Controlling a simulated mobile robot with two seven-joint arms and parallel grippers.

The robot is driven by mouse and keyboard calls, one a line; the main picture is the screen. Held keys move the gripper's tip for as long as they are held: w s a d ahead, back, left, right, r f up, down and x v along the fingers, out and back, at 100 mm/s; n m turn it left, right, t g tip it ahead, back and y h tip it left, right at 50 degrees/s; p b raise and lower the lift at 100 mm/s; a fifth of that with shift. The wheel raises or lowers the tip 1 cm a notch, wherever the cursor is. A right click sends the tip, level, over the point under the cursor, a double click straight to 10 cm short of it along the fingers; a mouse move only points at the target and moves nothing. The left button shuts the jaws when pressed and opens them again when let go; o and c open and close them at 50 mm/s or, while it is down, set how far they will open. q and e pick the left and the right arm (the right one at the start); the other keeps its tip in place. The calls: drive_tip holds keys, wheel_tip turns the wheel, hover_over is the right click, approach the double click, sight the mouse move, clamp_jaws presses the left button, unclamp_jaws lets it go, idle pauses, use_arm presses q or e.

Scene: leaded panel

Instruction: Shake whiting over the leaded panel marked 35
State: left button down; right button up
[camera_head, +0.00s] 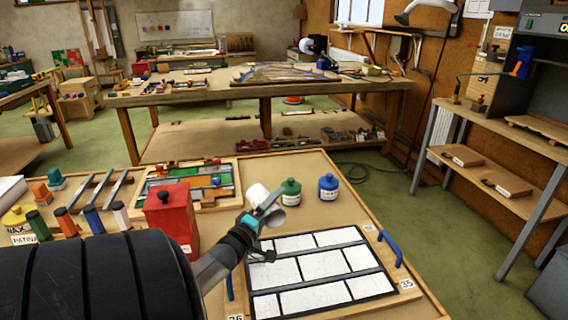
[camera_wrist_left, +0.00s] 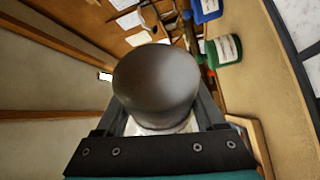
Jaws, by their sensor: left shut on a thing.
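The leaded panel (camera_head: 318,291), white panes between dark leads, lies flat on the bench at the lower right; a tag reading 35 (camera_head: 407,284) sits at its right corner. My left gripper (camera_head: 262,213) is shut on a pale shaker (camera_head: 257,194) above the bench, just beyond the panel's far left corner. In the left wrist view the shaker's dark grey rounded end (camera_wrist_left: 156,82) fills the space between the fingers, with a whitish part below it. I cannot tell whether powder lies on the panes. My right gripper is not in view.
Green (camera_head: 290,191) and blue (camera_head: 328,187) bottles stand beyond the panel, near the held shaker. A red box (camera_head: 171,222) stands left. Blue handles (camera_head: 390,248) rise at the panel's sides. A tray of coloured pieces (camera_head: 229,199) lies behind.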

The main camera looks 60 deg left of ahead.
use_arm(q)
drive_tip(key=s+f+n+g+h+p, duration=0.2)
drive_tip(key=s+n+p, duration=0.4)
drive_tip(key=n, duration=0.4)
drive_tip(key=shift+a+n+g+h+p, duration=0.45)
drive_tip(key=shift+g+h+p, duration=0.15)
drive_tip(key=shift+g, duration=0.1)
idle(0.3)
drive_tip(key=shift+d, duration=0.15)
